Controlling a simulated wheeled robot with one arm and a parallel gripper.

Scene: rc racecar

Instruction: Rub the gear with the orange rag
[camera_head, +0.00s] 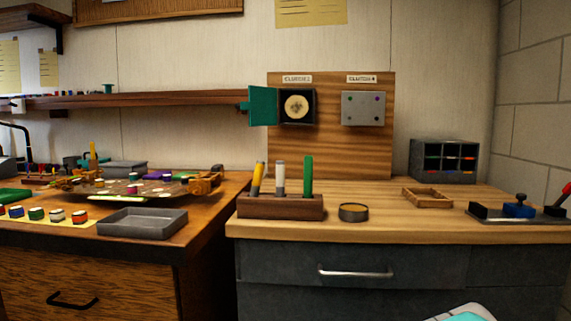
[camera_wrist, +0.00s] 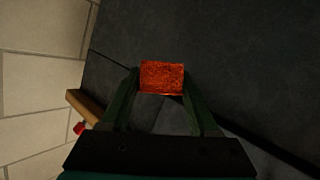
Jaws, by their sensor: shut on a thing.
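My gripper (camera_wrist: 161,88) shows in the wrist view, with its two dark green fingers shut on the orange rag (camera_wrist: 162,76). The rag is a small, rough orange block between the fingertips, in front of dark grey surfaces. The gear (camera_head: 298,106) looks like a pale round disc inside a dark box on the wooden back panel in the head view. The teal door (camera_head: 262,106) of that box stands open to the left. The rag and fingers do not show in the head view, and the gear does not show in the wrist view, so they are apart.
A closed grey box (camera_head: 363,108) is beside the gear's box. On the right bench stand a wooden block with several markers (camera_head: 281,206), a round tin (camera_head: 353,212), a wooden tray (camera_head: 427,191) and a drawer organizer (camera_head: 442,176). The bench middle near the panel is mostly clear.

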